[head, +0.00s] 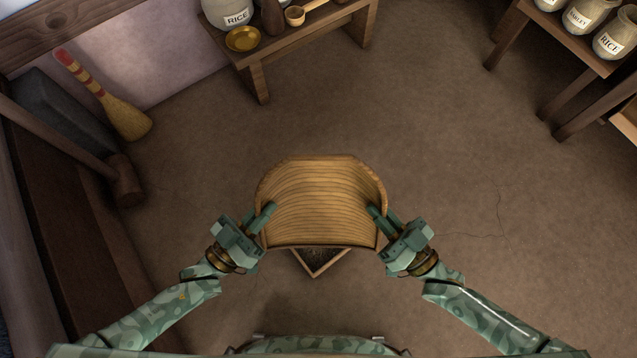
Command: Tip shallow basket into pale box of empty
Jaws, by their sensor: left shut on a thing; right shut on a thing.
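The shallow basket (320,200) is tan, ribbed and rounded at its far edge, with a straight near edge. The face I see is bare; I cannot tell how steeply it is tilted. My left gripper (265,217) is shut on its left side and my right gripper (377,217) is shut on its right side. Under the near edge, one corner of a pale box (326,272) shows, with a light wooden rim and dark, rough-looking stuff inside. The basket hides the rest of the box.
A broom (118,108) and a long-handled mallet (124,180) lean at the left. A low bench (300,45) holds a rice jar (229,12) and a brass dish (243,39). A shelf with labelled jars (612,42) stands far right. The floor between is clear.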

